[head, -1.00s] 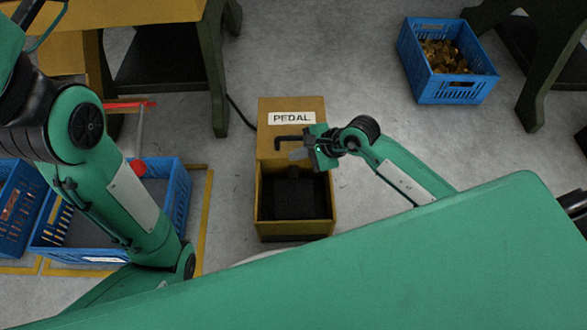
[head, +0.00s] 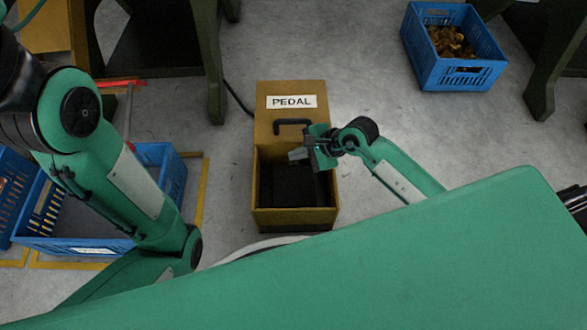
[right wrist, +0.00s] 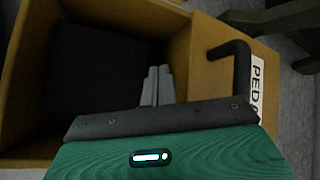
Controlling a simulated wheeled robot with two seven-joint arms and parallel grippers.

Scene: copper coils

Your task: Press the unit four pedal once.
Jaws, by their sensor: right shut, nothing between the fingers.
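The pedal unit is a yellow-brown box (head: 262,130) on the floor with a white PEDAL label (head: 291,101) and a black handle on top. Its open front recess holds a dark pedal (head: 288,187); the pedal also shows in the right wrist view (right wrist: 105,70). My right gripper (head: 294,154) is over the upper right part of the recess, just below the handle. In the right wrist view its fingers (right wrist: 157,76) are together and empty, pointing toward the recess. Whether they touch anything inside cannot be told. My left arm is at the left; its gripper is out of view.
A blue crate (head: 174,190) stands left of the box, partly behind my left arm, inside yellow floor lines. Another blue crate (head: 425,62) with copper-coloured pieces stands at the upper right. A dark cable runs behind the box. Floor right of the box is clear.

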